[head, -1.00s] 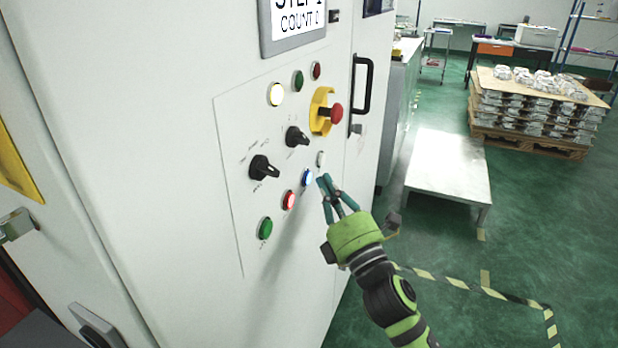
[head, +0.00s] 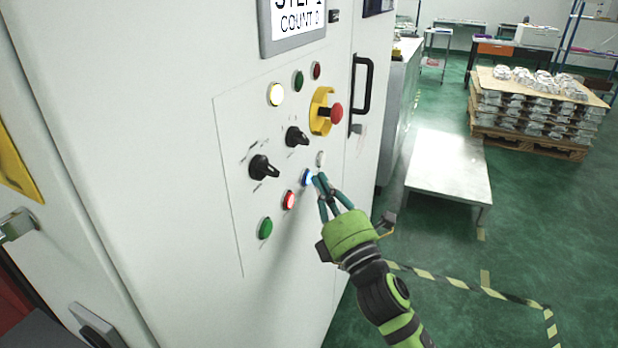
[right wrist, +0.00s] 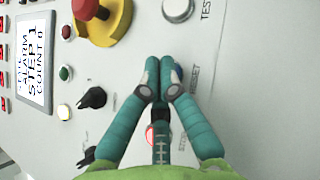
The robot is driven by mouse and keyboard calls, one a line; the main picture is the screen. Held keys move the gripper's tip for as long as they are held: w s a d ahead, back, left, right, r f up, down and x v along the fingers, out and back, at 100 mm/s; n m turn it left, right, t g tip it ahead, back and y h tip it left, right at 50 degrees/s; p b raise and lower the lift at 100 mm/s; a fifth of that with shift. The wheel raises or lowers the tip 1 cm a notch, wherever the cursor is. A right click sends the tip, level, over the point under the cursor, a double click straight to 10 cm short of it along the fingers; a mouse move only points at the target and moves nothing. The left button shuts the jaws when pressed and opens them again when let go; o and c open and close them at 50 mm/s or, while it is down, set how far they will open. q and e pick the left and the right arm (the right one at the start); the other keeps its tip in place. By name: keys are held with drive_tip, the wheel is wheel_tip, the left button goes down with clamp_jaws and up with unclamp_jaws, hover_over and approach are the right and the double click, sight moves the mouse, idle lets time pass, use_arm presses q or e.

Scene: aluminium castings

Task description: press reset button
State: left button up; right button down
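The blue button (head: 306,178) sits in the lower row of the white control panel, between a lit red button and a small white one. In the right wrist view, the blue button (right wrist: 179,71) shows only as an edge behind my fingertips, beside a label that reads RESET. My right gripper (head: 317,177) has its fingertips together and empty, pointing at the panel right by the blue button. It also shows in the right wrist view (right wrist: 164,68). I cannot tell whether the tips touch the button. My left gripper is not in view.
Close by are the lit red button (head: 289,200), the white button (head: 321,158), a green button (head: 265,228), two black knobs (head: 263,168) and the red emergency stop (head: 336,113) on its yellow guard. A black door handle (head: 361,85) sticks out to the right.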

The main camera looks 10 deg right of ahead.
drive_tip(key=shift+w+a, duration=0.2)
drive_tip(key=shift+a, duration=0.15)
idle(0.3)
drive_tip(key=shift+d, duration=0.1)
drive_tip(key=shift+s+d, duration=0.45)
drive_tip(key=shift+d, duration=0.15)
idle(0.3)
drive_tip(key=s+d, duration=0.1)
drive_tip(key=d, duration=0.1)
drive_tip(key=s+d+p, duration=0.1)
drive_tip(key=d, duration=0.1)
drive_tip(key=shift+s, duration=0.4)
idle(0.4)
